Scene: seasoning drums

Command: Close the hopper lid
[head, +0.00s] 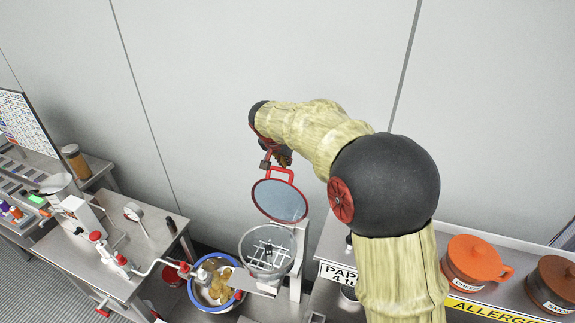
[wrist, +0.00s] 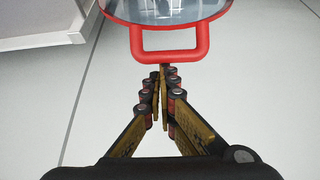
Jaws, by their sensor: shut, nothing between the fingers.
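The hopper lid (head: 279,201) is a round clear disc with a red rim and a red loop handle. It stands tilted up at the back of the hopper (head: 266,250), whose round mouth is open with a white grid inside. In the wrist view the lid's red handle (wrist: 170,54) is just ahead of my fingertips. My gripper (head: 283,160) is shut and empty, above and beside the handle in the head view. In the wrist view my gripper (wrist: 163,72) has its fingertips together, close to the handle's lower bar. I cannot tell whether they touch it.
A blue-rimmed bowl (head: 212,291) with brown contents sits below left of the hopper. A steel table (head: 140,255) with a scale and red-handled valve piping stands left. An orange lidded pot (head: 474,262) and a brown one (head: 553,285) stand right. The wall behind is bare.

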